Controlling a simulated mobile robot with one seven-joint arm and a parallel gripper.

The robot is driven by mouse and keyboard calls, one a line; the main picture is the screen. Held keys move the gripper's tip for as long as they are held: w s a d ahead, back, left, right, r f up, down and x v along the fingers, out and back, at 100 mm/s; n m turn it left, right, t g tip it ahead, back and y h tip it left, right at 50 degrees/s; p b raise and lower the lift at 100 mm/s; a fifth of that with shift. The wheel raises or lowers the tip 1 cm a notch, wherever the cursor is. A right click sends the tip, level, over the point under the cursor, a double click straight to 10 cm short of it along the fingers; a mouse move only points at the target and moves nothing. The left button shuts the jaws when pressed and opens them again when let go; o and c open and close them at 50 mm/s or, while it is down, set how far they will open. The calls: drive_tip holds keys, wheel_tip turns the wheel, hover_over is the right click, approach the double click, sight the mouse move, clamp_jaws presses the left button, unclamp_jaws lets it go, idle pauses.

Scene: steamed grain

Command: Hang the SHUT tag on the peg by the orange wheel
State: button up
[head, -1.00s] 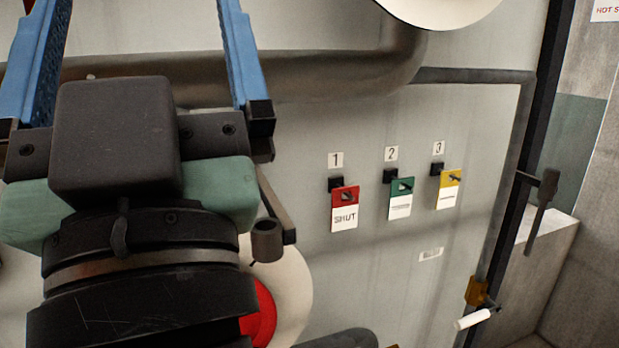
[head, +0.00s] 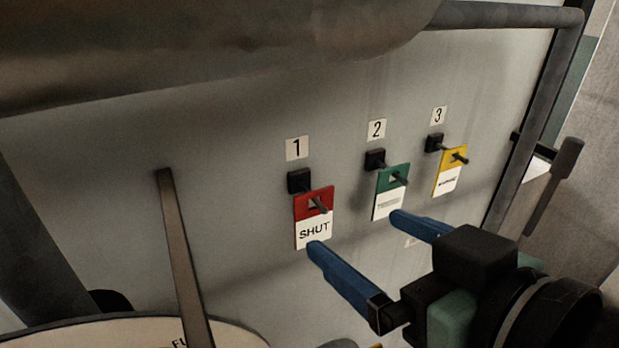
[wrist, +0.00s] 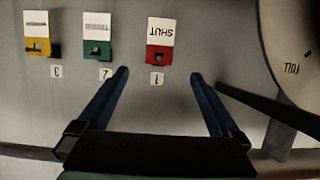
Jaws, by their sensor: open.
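The SHUT tag (head: 314,217) has a red top and a white lower part. It hangs on the peg under the number 1 label on the grey panel. It also shows upside down in the wrist view (wrist: 160,42). My gripper (head: 355,231) is open and empty, its two blue fingers spread. In the head view the left fingertip appears at the tag's lower edge and the other below the green tag; I cannot tell if either touches. In the wrist view the SHUT tag lies between the finger lines, beyond the tips. No orange wheel is clearly visible.
A green tag (head: 391,191) and a yellow tag (head: 450,172) hang on pegs 2 and 3 to the right. A thick pipe (head: 200,45) runs above. A brown lever (head: 182,255) rises from a pale dial (head: 130,334) at lower left.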

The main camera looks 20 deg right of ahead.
sight(326, 212)
drive_tip(key=p+x, duration=0.4)
drive_tip(key=x, duration=0.8)
drive_tip(key=c, duration=1.5)
drive_tip(key=shift+o, duration=0.2)
drive_tip(key=shift+r+p, duration=0.2)
drive_tip(key=shift+p, duration=0.25)
drive_tip(key=shift+s+d, duration=0.1)
drive_tip(key=shift+s, duration=0.2)
drive_tip(key=shift+s+d, duration=0.15)
drive_tip(key=shift+s, duration=0.6)
drive_tip(key=shift+s+d, duration=0.15)
drive_tip(key=shift+s, duration=0.6)
